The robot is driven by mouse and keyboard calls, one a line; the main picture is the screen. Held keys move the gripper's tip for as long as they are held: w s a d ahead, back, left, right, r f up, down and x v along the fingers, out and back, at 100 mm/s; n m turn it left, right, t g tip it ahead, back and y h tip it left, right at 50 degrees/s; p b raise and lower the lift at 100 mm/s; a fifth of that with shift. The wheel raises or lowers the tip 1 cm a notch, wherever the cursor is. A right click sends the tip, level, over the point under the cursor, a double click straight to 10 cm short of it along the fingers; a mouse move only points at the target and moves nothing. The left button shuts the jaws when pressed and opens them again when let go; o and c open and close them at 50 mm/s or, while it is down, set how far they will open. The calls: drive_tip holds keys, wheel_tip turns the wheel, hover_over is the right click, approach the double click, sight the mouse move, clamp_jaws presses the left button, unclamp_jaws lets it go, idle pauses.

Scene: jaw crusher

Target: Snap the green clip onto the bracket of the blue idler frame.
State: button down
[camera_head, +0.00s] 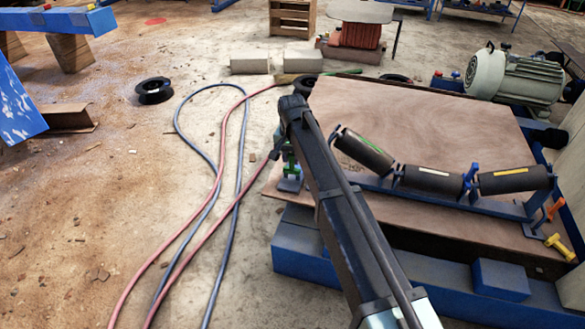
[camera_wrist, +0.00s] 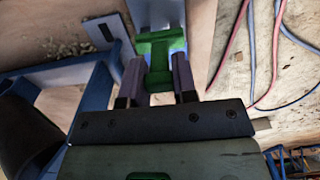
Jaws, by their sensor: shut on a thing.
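My gripper (camera_wrist: 158,72) is shut on the green clip (camera_wrist: 161,44), which sits between its two fingers in the wrist view. In the head view the clip (camera_head: 290,160) shows as a small green piece beside my arm, and my gripper (camera_head: 287,168) is mostly hidden. The blue idler frame (camera_head: 460,202) carries dark rollers on the wooden board; in the wrist view part of it (camera_wrist: 92,92) is left of the clip. A grey upright piece (camera_wrist: 156,12) lies just beyond the clip. I cannot tell whether the clip touches it. My arm hides the frame's left end.
An orange clip (camera_head: 554,208) and a yellow clip (camera_head: 559,246) are at the frame's right end. The wooden board (camera_head: 420,115) lies around the frame. A grey motor (camera_head: 515,78) stands behind right. Red and blue hoses (camera_head: 241,130) lie on the floor to the left.

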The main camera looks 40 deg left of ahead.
drive_tip(key=shift+r+p, duration=1.35)
drive_tip(key=shift+r, duration=0.2)
